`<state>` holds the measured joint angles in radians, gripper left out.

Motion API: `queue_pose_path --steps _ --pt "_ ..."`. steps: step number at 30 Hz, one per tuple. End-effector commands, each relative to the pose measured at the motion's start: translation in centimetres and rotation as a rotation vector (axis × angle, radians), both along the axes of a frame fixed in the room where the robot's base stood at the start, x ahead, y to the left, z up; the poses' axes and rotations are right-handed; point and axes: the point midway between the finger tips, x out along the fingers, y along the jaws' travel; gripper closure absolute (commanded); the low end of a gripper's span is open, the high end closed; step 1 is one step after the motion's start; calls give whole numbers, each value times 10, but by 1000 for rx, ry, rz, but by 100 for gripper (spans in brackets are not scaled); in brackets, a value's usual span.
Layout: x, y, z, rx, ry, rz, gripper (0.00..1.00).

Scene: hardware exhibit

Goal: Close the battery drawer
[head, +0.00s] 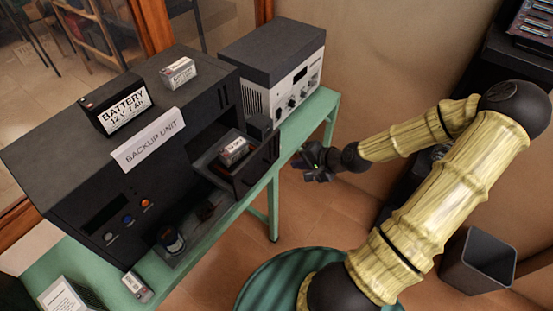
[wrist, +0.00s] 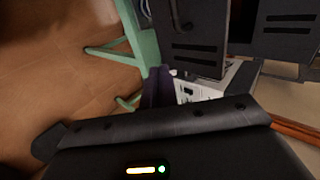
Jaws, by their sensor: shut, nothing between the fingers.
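The backup unit (head: 150,150) is a large dark cabinet on a green bench. Its battery drawer (head: 258,168) sticks out at the right end of its front, with a small battery (head: 234,151) lying inside. My gripper (head: 310,167) is shut and empty, in the air to the right of the drawer front and apart from it in the head view. In the wrist view the dark fingers (wrist: 158,88) are together, beside a dark panel (wrist: 190,38) with a slot that looks like the drawer front. The exact gap between them cannot be told.
A grey-and-white instrument (head: 283,75) stands behind the drawer on the green bench (head: 318,112). Another battery (head: 122,102) and a small box (head: 178,72) lie on the unit. A dark bin (head: 480,262) stands at right.

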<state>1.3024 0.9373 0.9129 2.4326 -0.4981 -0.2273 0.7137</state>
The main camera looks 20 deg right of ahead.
Motion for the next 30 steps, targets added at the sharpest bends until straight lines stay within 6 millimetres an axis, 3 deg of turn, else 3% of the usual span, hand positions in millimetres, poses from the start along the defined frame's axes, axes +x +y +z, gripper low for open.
queue_pose_path --steps 14,22,30 --pt "34 26 -38 0 2 3 100" --pt "59 43 -37 -2 0 1 100" --pt "67 48 -39 -1 1 -1 100"
